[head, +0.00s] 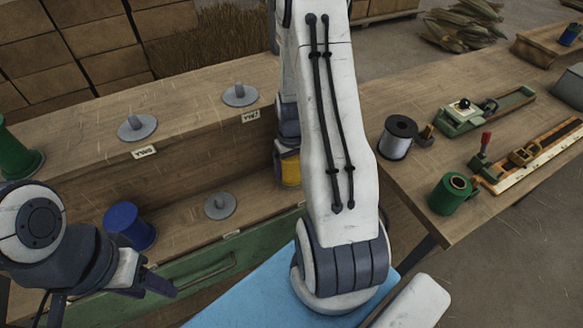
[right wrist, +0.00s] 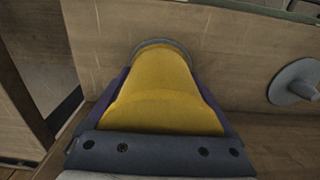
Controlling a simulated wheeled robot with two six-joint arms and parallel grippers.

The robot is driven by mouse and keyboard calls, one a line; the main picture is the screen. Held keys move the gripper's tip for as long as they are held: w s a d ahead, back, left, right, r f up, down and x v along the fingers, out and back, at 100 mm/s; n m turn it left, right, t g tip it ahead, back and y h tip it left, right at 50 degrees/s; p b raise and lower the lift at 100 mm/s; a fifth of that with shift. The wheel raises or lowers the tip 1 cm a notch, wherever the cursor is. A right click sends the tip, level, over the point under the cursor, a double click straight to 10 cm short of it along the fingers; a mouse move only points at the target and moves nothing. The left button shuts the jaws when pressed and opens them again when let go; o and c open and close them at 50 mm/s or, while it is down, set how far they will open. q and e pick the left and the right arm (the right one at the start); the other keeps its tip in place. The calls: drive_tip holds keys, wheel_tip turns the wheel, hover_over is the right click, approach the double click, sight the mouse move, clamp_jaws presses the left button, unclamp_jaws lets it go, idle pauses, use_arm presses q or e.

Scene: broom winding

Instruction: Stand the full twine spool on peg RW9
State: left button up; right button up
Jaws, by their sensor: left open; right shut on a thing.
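A yellow twine spool (head: 290,170) is partly hidden behind my right arm in the head view. It fills the middle of the right wrist view (right wrist: 160,90), between the fingers of my right gripper (head: 287,150), which is shut on it. A grey disc (right wrist: 150,43) shows at the spool's far end; I cannot tell whether it is the spool's flange or a peg base. Grey pegs stand on the stepped wooden rack: two on the upper step (head: 137,127) (head: 240,95), one on the lower (head: 220,205). Their labels (head: 145,152) are too small to read surely. My left gripper (head: 115,296) is open and empty.
A blue spool (head: 130,226) stands on the lower step near my left gripper. A green spool (head: 18,150) stands far left. The right bench (head: 410,175) holds a dark-topped spool (head: 398,137), a green spool (head: 452,193) and tools. A green drawer front (head: 200,275) is below the rack.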

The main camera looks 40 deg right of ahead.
drive_tip(key=shift+f, duration=0.3)
drive_tip(key=o, duration=1.1)
drive_tip(key=shift+o, duration=0.2)
drive_tip(key=shift+r, duration=0.15)
wheel_tip(320, 180, up, 11)
drive_tip(key=p, duration=0.9)
